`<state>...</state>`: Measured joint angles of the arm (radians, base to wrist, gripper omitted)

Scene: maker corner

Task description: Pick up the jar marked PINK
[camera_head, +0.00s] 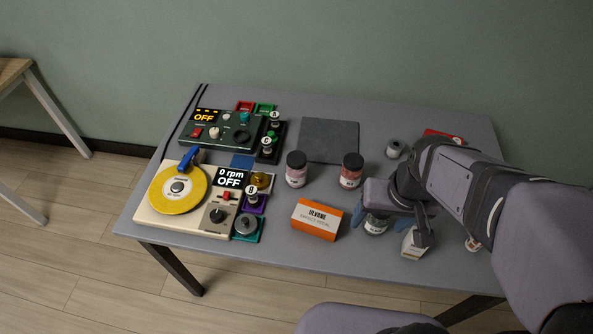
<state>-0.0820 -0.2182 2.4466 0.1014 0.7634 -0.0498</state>
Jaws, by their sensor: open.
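A jar with a black lid and pale pink contents (296,170) stands upright near the middle of the table; its label is too small to read surely. A second black-lidded jar with red contents (351,171) stands to its right. A third, darker jar (375,226) stands nearer the front edge, partly hidden by my gripper. My gripper (388,220) is open, at the right front of the table, over or beside this darker jar; I cannot tell whether it touches it. It is to the right of the pink jar and apart from it.
An orange ULVANE box (317,220) lies in front of the jars. A white carton (412,243) is by my gripper. A dark grey mat (328,141) lies bare behind the jars. A yellow turntable device (180,190) and a green control box (222,129) fill the left.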

